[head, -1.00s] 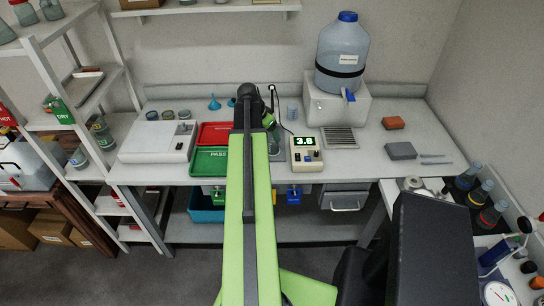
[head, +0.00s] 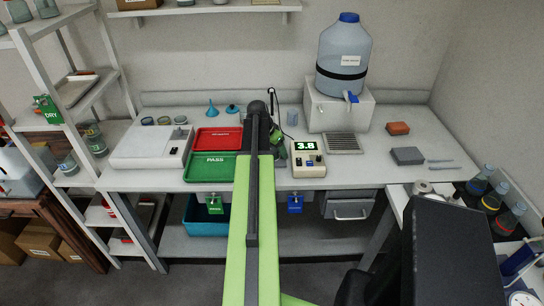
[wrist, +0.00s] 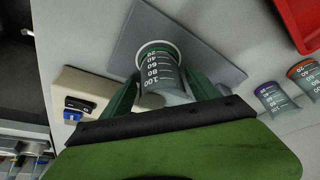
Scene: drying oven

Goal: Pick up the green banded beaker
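The green banded beaker (wrist: 160,75) shows in the wrist view, with white graduation marks and a dark green band near its far end. It is over a grey plate (wrist: 210,58). My gripper (wrist: 163,80) has one dark green finger on each side of the beaker; the fingers look apart, with little gap to the glass. I cannot tell whether they touch it. In the head view my gripper (head: 280,151) is low beside the meter, partly hidden by my arm, and the beaker cannot be made out.
A purple banded beaker (wrist: 275,97) and an orange banded beaker (wrist: 304,76) stand to the right in the wrist view. The meter (head: 308,160) is right of my gripper. Green (head: 205,177) and red (head: 215,147) trays lie left. A large bottle (head: 342,65) stands behind.

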